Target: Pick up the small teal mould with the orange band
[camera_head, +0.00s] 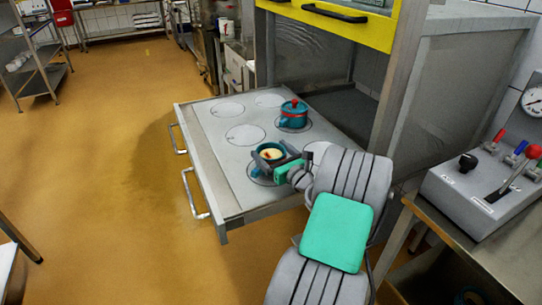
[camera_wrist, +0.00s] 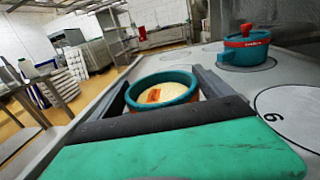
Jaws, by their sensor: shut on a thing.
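A small teal mould (camera_head: 258,159) without a lid stands on the front part of the grey pull-out shelf. Pale cheese with an orange mark shows inside it. In the wrist view the mould (camera_wrist: 133,95) sits between the two dark fingers, with a bit of orange-brown low on its side. My gripper (camera_head: 274,160) is shut on this mould. I cannot tell whether the mould is clear of the shelf. A second teal mould (camera_head: 292,119) with a lid, red knob and red band stands farther back; it also shows in the wrist view (camera_wrist: 246,52).
The shelf (camera_head: 203,160) has several pale marked circles, some empty; one reads 6 in the wrist view (camera_wrist: 290,112). A press frame with a yellow top (camera_head: 340,22) rises behind. A control box (camera_head: 480,185) with levers stands at right. Open floor (camera_head: 95,190) lies left.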

